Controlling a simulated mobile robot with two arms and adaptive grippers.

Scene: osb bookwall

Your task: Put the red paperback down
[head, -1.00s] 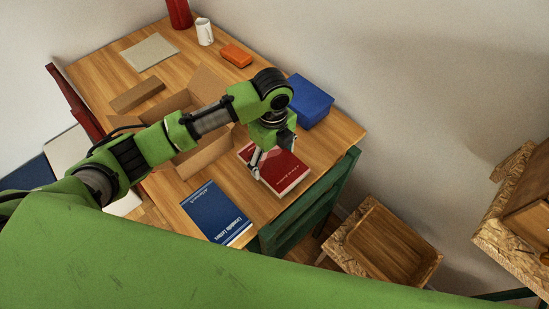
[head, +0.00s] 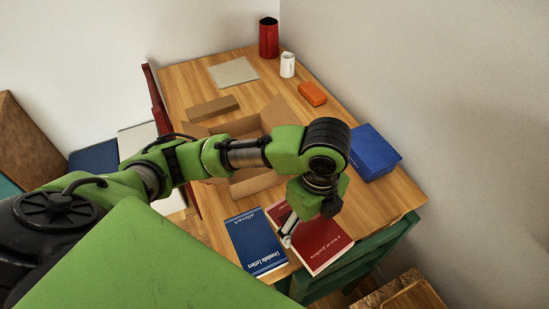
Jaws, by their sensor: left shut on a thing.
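The red paperback (head: 322,247) is at the near right part of the wooden table (head: 190,85), cover up, its right and near parts showing. My left gripper (head: 289,238) comes down over it and is shut on it near its left side. The gripper and wrist hide the middle of the cover. I cannot tell whether the book rests on the table or is held just above it. A blue book (head: 254,243) lies flat close to its left. My right gripper is not in view.
An open cardboard box (head: 262,183) stands behind my arm. A blue box (head: 373,152) sits at the right edge. A green chair (head: 365,260) stands by the near right edge.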

